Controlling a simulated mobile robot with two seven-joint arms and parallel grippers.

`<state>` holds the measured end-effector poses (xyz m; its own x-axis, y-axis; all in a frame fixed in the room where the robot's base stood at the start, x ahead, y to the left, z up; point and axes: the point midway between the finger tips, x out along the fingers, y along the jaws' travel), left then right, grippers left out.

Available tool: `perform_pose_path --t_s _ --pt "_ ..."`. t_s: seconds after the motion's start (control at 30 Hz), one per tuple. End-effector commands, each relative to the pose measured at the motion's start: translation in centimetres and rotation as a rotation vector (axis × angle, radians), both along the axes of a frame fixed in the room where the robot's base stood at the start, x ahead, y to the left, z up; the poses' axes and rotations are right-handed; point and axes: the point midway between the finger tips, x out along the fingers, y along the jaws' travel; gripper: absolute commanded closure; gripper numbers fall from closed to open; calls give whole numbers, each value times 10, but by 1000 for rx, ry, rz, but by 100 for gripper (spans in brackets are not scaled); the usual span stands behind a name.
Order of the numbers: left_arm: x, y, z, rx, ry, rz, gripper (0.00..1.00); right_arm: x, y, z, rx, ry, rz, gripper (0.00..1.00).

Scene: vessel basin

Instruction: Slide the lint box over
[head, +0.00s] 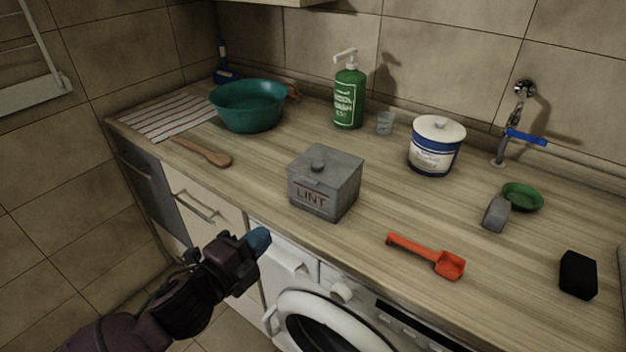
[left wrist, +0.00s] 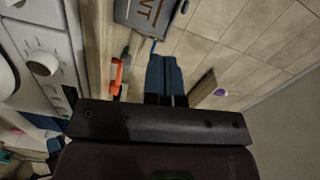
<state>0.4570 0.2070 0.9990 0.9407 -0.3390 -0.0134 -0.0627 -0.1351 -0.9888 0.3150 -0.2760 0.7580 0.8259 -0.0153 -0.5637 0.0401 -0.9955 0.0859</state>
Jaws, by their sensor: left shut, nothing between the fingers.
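The lint box (head: 325,184) is a grey square box with a knobbed lid and the word LINT on its front. It sits upright on the wooden counter, near the front edge, in the middle of the head view. Part of it also shows at the top of the left wrist view (left wrist: 150,12). My left gripper (head: 260,239), with blue fingertips, is in front of the counter edge, left of and below the box, apart from it. Its fingers (left wrist: 165,72) are together and empty. My right gripper is not in view.
A red scoop (head: 428,257) lies right of the box. A wooden brush (head: 203,152) and teal basin (head: 249,106) are to the left. A green pump bottle (head: 349,97) and white-blue tub (head: 435,147) stand behind. The washing machine (head: 330,318) is below the counter.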

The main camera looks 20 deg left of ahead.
Motion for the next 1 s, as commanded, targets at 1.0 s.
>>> perform_pose_path --t_s 1.0 --pt "100 -37 3 133 -63 -3 100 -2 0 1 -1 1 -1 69"
